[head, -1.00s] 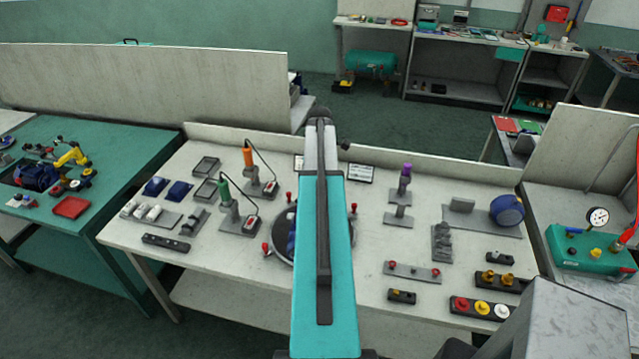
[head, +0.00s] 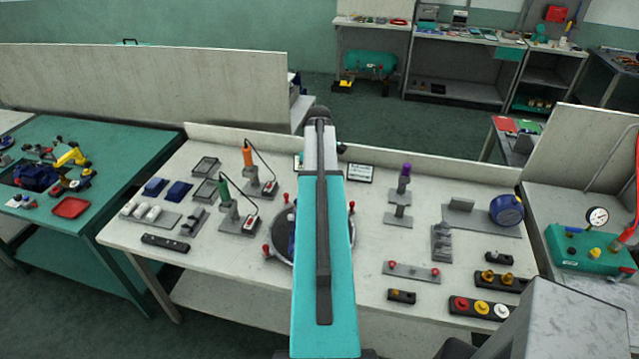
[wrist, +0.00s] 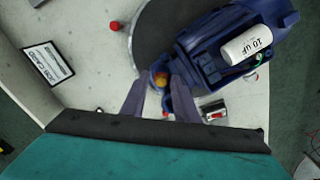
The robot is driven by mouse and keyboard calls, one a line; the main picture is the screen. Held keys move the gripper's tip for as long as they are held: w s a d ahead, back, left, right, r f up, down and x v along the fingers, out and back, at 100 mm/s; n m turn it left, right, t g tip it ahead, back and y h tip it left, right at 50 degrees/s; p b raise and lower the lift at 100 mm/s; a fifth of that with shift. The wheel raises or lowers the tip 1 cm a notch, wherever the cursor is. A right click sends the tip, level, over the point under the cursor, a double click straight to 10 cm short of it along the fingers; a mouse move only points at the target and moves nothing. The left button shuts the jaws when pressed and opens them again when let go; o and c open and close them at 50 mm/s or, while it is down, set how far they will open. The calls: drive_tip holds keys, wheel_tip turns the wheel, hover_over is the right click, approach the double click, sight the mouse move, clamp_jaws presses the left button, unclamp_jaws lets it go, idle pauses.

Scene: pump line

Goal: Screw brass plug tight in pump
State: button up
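The blue pump (wrist: 205,60) lies on a dark round turntable (wrist: 155,30) in the wrist view, with a white capacitor (wrist: 247,46) on it. A brass plug (wrist: 161,79) shows at the pump's near-left end, between and just beyond my fingertips. My gripper (wrist: 160,84) has its two fingers apart, with a gap on both sides of the plug. How far the plug is seated cannot be told. In the head view my arm hides the gripper, the plug and most of the pump; part of the turntable rim (head: 273,248) shows.
Red knobs (head: 267,250) stand around the turntable. Orange (head: 248,155) and green (head: 224,190) corded drivers stand to its left. To the right are a purple-topped tool (head: 404,178), a red-ended bar fixture (head: 412,271) and a coloured cap tray (head: 482,308).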

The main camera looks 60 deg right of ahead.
drive_tip(key=shift+w+n, duration=0.1)
drive_tip(key=shift+n, duration=1.6)
drive_tip(key=shift+n, duration=1.7)
drive_tip(key=shift+n, duration=0.3)
drive_tip(key=shift+n, duration=1.5)
